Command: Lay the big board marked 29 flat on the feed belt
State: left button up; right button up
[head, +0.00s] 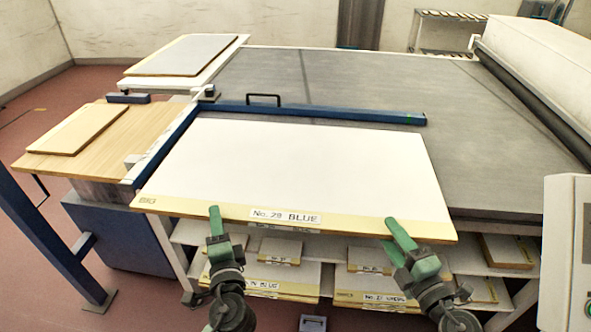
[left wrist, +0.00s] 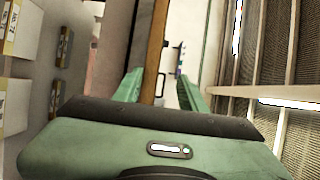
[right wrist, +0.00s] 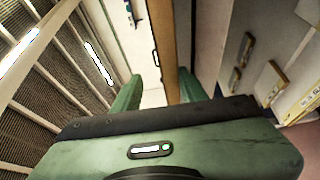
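The big board (head: 310,170) has a white top, a yellowish near edge, a "No. 29 BLUE" label and "BIG" at its near left corner. It lies roughly level over the near left part of the grey feed belt (head: 460,150), its near edge out past the belt's front. I cannot tell whether it touches the belt throughout. My left gripper (head: 216,222) and right gripper (head: 398,232) straddle its near edge. In the left wrist view (left wrist: 160,92) and right wrist view (right wrist: 160,92), the board's edge is between the fingers, with a gap to one finger.
A blue guide bar (head: 330,113) crosses the belt just behind the board. A wooden side table (head: 105,155) with a smaller board (head: 78,130) stands left. Another board (head: 185,54) lies at the back left. Shelves below hold several boards. A control box (head: 568,250) is at right.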

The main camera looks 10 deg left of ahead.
jog(key=shift+v, duration=1.05)
pick_arm(q)
jog(key=o, duration=0.5)
jog(key=shift+f, duration=0.2)
pick_arm(e)
jog(key=shift+f, duration=0.15)
pick_arm(q)
jog(key=shift+f+b, duration=0.8)
jog(key=shift+b, duration=0.25)
pick_arm(e)
jog(key=shift+f, duration=0.85)
